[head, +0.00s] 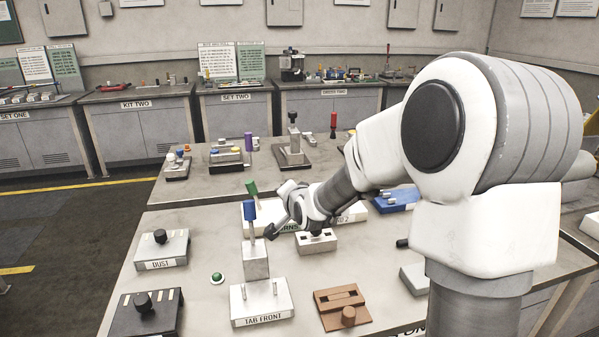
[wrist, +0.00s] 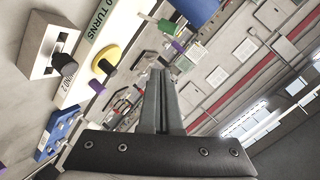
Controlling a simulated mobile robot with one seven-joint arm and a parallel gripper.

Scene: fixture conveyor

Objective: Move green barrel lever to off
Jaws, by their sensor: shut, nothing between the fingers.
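The green barrel lever (head: 252,188) shows in the head view as a green cylinder on a thin pale stem. It leans up and to the left, above a white panel (head: 262,211) with partly hidden lettering. My gripper (head: 271,231) is shut and empty, low and just right of the blue-topped lever, in front of the white panel. It looks apart from the green barrel. In the wrist view my shut fingers (wrist: 160,80) point up the picture. Off markings are not readable.
A blue-topped lever (head: 249,211) rises from the TAB FRONT fixture (head: 262,301), close to my gripper. A small grey fixture (head: 316,242) is to the right, under my arm. A green button (head: 217,278) and a brown slotted block (head: 342,306) are nearer. Bare bench (head: 190,221) lies left.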

